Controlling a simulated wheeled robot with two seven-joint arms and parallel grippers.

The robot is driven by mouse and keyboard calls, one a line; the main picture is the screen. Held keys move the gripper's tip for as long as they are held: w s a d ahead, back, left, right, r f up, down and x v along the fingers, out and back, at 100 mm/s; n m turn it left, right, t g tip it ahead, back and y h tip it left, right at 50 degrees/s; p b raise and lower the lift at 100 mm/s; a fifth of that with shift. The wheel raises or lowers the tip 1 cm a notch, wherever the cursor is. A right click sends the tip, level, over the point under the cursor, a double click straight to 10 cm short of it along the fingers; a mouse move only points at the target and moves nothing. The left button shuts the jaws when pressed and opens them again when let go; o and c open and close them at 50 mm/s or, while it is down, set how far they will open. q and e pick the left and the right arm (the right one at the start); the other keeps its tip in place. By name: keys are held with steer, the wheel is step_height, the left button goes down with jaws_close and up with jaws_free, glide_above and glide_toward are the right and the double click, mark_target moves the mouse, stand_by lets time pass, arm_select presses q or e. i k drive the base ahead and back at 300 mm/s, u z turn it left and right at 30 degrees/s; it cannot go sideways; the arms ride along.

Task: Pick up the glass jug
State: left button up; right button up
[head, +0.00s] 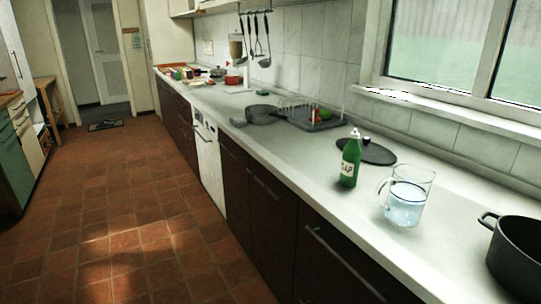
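The glass jug (407,196) stands upright on the white countertop at the right of the head view. It is clear, holds water, and its handle points to the left. Neither of my grippers shows in this view.
A green soap bottle (350,160) stands just left of the jug, with a dark round board (378,153) behind it. A large black pot (516,258) is to the jug's right. A dark pan (262,114) and a red pot (233,80) lie farther along the counter (290,160). The tiled floor (120,220) is clear.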

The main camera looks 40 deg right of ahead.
mark_target(410, 187)
steer(key=i, duration=2.2)
steer(key=z, duration=3.75)
